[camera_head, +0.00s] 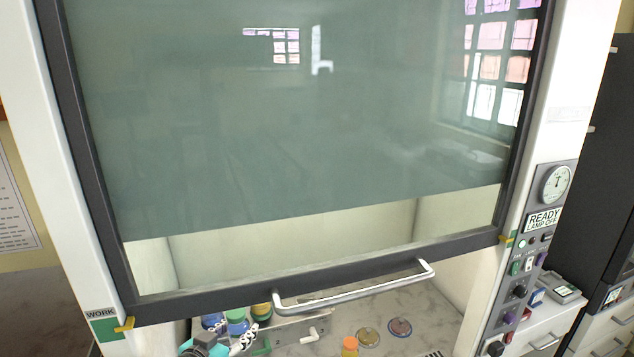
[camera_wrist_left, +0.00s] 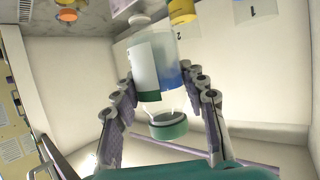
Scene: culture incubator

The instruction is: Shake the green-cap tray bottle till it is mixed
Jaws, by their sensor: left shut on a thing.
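The green-cap bottle (camera_wrist_left: 150,62) is in my left gripper in the left wrist view. It has a clear body, blue liquid, a pale label with a green band, and a green cap (camera_wrist_left: 168,125) toward the camera. The fingers of my left gripper (camera_wrist_left: 160,88) are on both sides of it, closed on the body. In the head view my left gripper (camera_head: 240,342) shows at the bottom edge, below the sash. A green-topped bottle (camera_head: 236,316) shows just above it; I cannot tell there whether it is the held one. My right gripper is not in view.
The glass sash (camera_head: 290,120) with its handle (camera_head: 355,292) hangs above the work area. A blue-topped bottle (camera_head: 212,321) and a yellow-topped one (camera_head: 261,311) stand at the left. An orange-capped bottle (camera_head: 350,344) and two dishes (camera_head: 368,337) (camera_head: 400,327) are on the marble floor.

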